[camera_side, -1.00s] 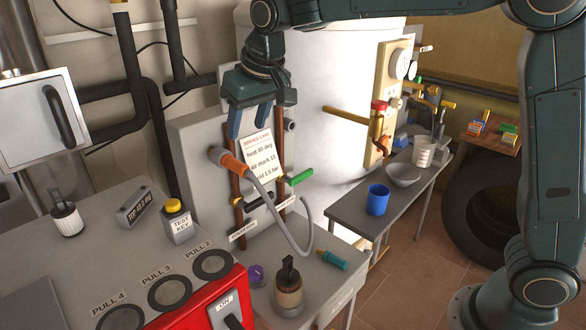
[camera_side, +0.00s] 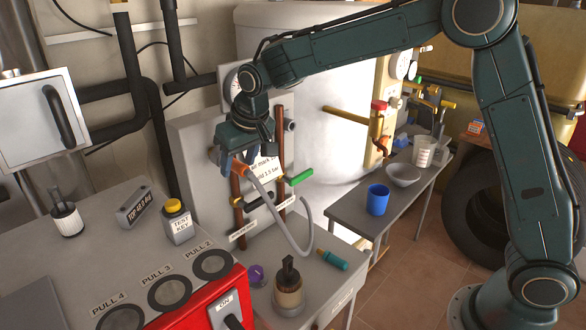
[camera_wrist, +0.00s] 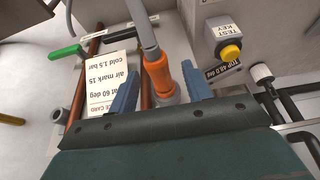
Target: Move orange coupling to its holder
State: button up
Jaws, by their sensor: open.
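The orange coupling (camera_side: 241,169) sits at the upper left of the grey panel, on the end of a grey hose (camera_side: 299,240). In the wrist view the orange coupling (camera_wrist: 157,76) lies between my two blue fingers, with the hose leading up from it. My gripper (camera_side: 239,158) is open, with a finger on each side of the coupling and a visible gap. In the wrist view my gripper (camera_wrist: 160,88) is also apart from it on both sides. My gripper partly hides the coupling's rear end in the side view. I cannot tell which fitting is its holder.
Copper pipes (camera_side: 279,150), a green-handled valve (camera_side: 299,177) and a printed card (camera_wrist: 112,85) are close by on the panel. A test key box (camera_side: 178,222) stands on the left console. A teal tool (camera_side: 332,260) lies on the bench below.

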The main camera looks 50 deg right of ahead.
aim_at(250, 171)
jog(key=shift+c, duration=0.2)
grip_shut()
jog(key=shift+s, duration=1)
jog(key=shift+s, duration=1.05)
jog(key=shift+s, duration=0.6)
jog(key=shift+d, duration=0.1)
jog(key=s+d, duration=0.1)
jog(key=d, duration=2.2)
jog(key=shift+s+d, duration=0.15)
jog(key=shift+s, duration=0.15)
dwell(0.6)
